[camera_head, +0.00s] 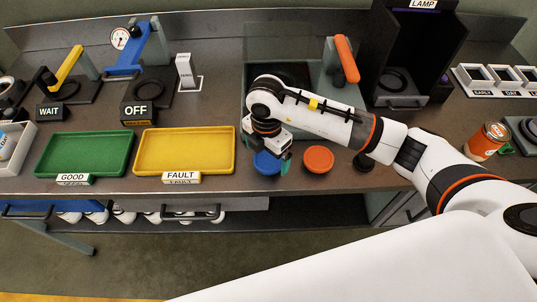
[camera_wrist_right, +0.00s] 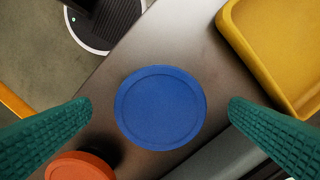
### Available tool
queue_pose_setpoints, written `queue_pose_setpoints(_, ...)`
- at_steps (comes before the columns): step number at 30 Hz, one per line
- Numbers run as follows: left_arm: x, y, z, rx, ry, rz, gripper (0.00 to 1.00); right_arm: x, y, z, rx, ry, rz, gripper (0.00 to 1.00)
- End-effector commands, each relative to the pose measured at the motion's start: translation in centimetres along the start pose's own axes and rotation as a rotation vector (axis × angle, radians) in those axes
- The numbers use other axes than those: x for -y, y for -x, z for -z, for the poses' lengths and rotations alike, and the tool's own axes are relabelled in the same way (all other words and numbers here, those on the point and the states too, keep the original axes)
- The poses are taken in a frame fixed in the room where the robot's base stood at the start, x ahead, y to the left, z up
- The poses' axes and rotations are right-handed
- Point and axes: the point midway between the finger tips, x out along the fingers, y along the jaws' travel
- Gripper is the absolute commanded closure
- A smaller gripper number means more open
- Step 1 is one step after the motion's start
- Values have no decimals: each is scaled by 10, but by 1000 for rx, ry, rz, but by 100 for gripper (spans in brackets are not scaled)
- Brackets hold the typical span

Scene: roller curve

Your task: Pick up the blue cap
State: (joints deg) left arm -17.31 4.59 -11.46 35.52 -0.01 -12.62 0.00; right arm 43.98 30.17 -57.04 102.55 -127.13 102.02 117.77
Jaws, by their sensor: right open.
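The blue cap (camera_head: 266,163) lies flat on the counter near its front edge, just right of the yellow tray. In the right wrist view the blue cap (camera_wrist_right: 160,107) is a round disc with a raised rim, centred between my fingers. My right gripper (camera_head: 278,153) is over the cap in the head view, and its hand hides part of the cap. In the right wrist view my right gripper (camera_wrist_right: 160,110) is open, with one green ribbed finger on each side of the cap and nothing held. My left gripper is not in view.
An orange cap (camera_head: 318,158) lies right of the blue cap; it also shows in the wrist view (camera_wrist_right: 80,167). The yellow FAULT tray (camera_head: 184,172) and green GOOD tray (camera_head: 73,174) stand to the left. A grey-green fixture (camera_head: 310,122) is behind. An orange can (camera_head: 487,141) stands far right.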

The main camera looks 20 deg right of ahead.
Motion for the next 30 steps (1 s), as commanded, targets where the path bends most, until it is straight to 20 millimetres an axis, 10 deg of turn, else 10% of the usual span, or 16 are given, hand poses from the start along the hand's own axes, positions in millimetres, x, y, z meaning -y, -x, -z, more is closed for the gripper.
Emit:
queue_pose_setpoints(10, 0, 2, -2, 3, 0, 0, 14, 0, -12, 0, 0, 0, 2, 0)
queue_pose_setpoints(19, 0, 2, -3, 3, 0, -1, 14, 0, -12, 0, 0, 0, 2, 47)
queue_pose_setpoints(30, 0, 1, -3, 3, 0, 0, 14, 1, -9, 0, 0, 0, 4, 47)
